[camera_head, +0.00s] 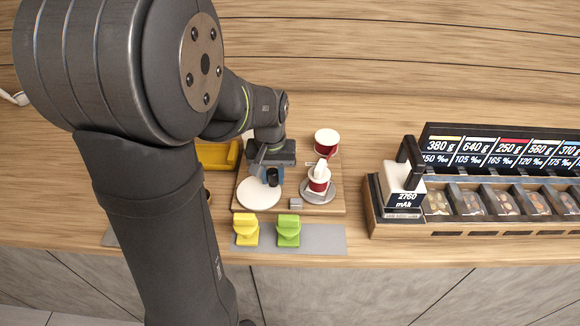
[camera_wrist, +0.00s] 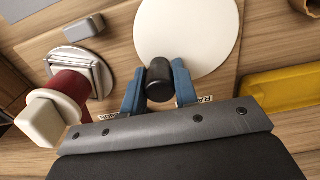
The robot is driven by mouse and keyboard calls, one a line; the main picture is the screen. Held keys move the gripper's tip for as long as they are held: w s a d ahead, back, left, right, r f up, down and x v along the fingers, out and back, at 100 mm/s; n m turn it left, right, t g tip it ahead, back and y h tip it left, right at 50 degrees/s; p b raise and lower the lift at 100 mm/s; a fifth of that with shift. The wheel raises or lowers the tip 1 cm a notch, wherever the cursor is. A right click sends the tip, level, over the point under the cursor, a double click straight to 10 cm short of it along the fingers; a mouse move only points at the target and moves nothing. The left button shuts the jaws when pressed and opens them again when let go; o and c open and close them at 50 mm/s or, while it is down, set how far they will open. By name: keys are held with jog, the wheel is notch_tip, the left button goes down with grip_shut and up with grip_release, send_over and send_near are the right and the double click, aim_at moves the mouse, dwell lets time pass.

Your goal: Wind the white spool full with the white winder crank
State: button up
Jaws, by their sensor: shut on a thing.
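The winder crank is a flat white disc (camera_head: 258,196) with an upright black knob (camera_wrist: 159,80). My gripper (camera_head: 271,175) is above the disc, its blue fingers shut on the knob from both sides in the wrist view (camera_wrist: 158,88). To the right, a red-and-white spool (camera_head: 319,182) stands on a round grey plate (camera_head: 318,196). It shows in the wrist view with a white block-like top (camera_wrist: 40,118) and a red body (camera_wrist: 72,90). How full it is wound I cannot tell. The crank and plate share a wooden board (camera_head: 244,181).
A second red-and-white spool (camera_head: 327,139) stands behind. A small grey block (camera_head: 296,203) is at the board's front. A yellow tray (camera_head: 215,156) lies left. Yellow (camera_head: 245,232) and green (camera_head: 288,232) pieces stand on a grey mat (camera_head: 325,239). A rack (camera_head: 490,226) with packs fills the right.

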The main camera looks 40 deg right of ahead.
jog(key=shift+s+a, duration=0.25)
jog(key=shift+s, duration=0.35)
jog(key=shift+s+a, duration=0.4)
jog(key=shift+s, duration=0.05)
